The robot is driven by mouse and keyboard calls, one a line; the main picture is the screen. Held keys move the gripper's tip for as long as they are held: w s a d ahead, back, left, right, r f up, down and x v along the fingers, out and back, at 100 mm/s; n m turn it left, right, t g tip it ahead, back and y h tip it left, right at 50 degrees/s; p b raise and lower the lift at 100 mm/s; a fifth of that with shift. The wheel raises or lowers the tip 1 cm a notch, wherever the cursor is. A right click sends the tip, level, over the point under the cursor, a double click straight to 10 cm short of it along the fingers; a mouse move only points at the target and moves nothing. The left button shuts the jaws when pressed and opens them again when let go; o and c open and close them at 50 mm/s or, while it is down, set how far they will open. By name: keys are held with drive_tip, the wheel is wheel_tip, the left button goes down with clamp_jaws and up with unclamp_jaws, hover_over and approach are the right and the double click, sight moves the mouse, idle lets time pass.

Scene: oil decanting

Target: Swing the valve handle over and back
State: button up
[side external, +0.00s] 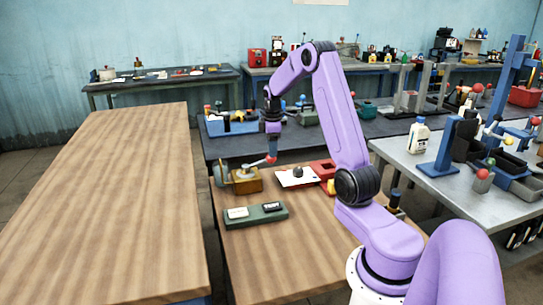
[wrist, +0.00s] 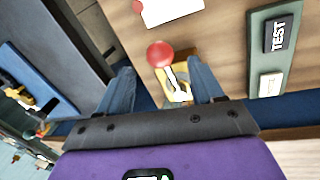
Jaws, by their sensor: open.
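The valve is a brass-coloured block (side external: 246,181) on the wooden bench, with a round grey part at its left side. Its handle is a thin metal lever with a red ball knob (side external: 271,160), leaning up to the right. In the wrist view the red knob (wrist: 160,54) and the pale lever (wrist: 178,86) show between the two fingers. My gripper (side external: 271,150) points down right above the knob. In the wrist view my gripper (wrist: 161,68) is open, with a finger on each side of the lever. I cannot tell whether either finger touches it.
A green-grey plate (side external: 265,217) with a TEST label and a second label lies in front of the valve. A white sheet (side external: 296,180) with a dark object and a red box (side external: 322,169) lie to the right. A blue bin (side external: 232,124) stands behind.

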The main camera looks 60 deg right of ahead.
drive_tip(key=shift+w+d+f, duration=0.15)
drive_tip(key=shift+d+f, duration=0.05)
drive_tip(key=shift+f, duration=1.05)
drive_tip(key=shift+w+d+f, duration=0.1)
drive_tip(key=shift+d+f, duration=0.1)
drive_tip(key=shift+f, duration=1.05)
clamp_jaws()
